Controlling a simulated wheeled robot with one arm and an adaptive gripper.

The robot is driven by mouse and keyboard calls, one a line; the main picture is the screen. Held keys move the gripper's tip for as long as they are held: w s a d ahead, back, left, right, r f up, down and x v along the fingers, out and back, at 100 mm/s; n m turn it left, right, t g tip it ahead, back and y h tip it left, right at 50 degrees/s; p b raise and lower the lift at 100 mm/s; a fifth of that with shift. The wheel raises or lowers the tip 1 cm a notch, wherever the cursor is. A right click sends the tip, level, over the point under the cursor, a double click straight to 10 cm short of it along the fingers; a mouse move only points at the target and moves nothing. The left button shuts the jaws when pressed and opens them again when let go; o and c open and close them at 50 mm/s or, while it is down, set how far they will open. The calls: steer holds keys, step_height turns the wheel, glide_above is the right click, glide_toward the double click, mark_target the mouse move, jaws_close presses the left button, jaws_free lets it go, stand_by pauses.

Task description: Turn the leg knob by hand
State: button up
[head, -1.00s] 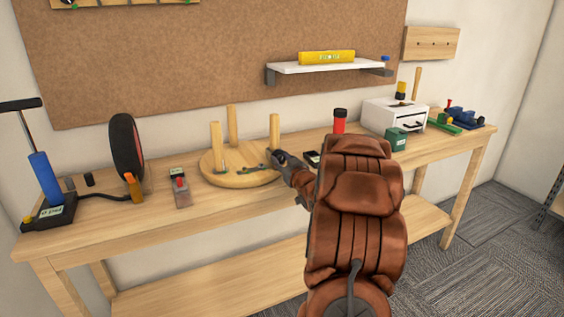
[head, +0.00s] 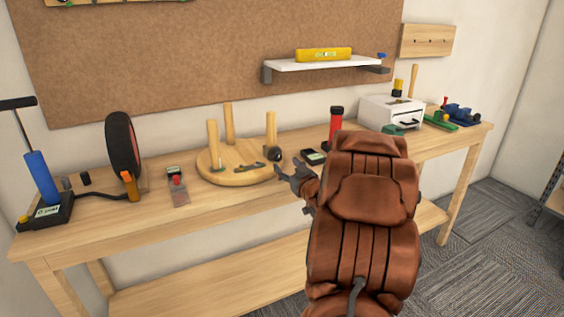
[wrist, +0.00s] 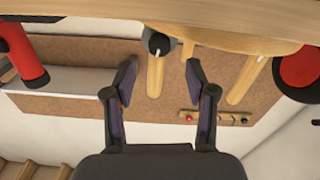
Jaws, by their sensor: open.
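A round wooden stool seat (head: 215,178) lies on the bench with its legs pointing up. A dark round knob (head: 275,154) sits at the foot of the right-hand leg (head: 271,128). In the wrist view, which looks upside down, the knob (wrist: 157,42) is dark grey with a pale mark, beside a leg (wrist: 155,78). My gripper (head: 282,172) is open and empty, in front of the knob and apart from it. In the wrist view the fingers (wrist: 160,72) are spread, with the knob beyond the gap between their tips. The knob's far side is hidden.
A black device (head: 314,156) and a red-and-black cylinder (head: 335,124) stand right of the stool. A white drawer box (head: 392,113) stands further right. The bench front (head: 225,203) is clear.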

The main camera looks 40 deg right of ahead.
steer(key=shift+v, duration=2.7)
steer(key=s+a+f+g+y, duration=0.1)
steer(key=a+f+g, duration=0.35)
steer(key=a, duration=0.35)
steer(key=s+a+f+g, duration=0.2)
steer(key=a+f+g, duration=0.2)
steer(key=a+g, duration=0.25)
steer(key=s+a+n+g+y, duration=0.2)
steer(key=s+a+g+y, duration=0.5)
steer(key=s+a, duration=1.8)
step_height(320, 180, up, 18)
steer(key=h+p, duration=0.2)
steer(key=p, duration=1.3)
steer(key=shift+w+f+g, duration=0.15)
steer(key=shift+w+g, duration=0.1)
steer(key=shift+g, duration=0.15)
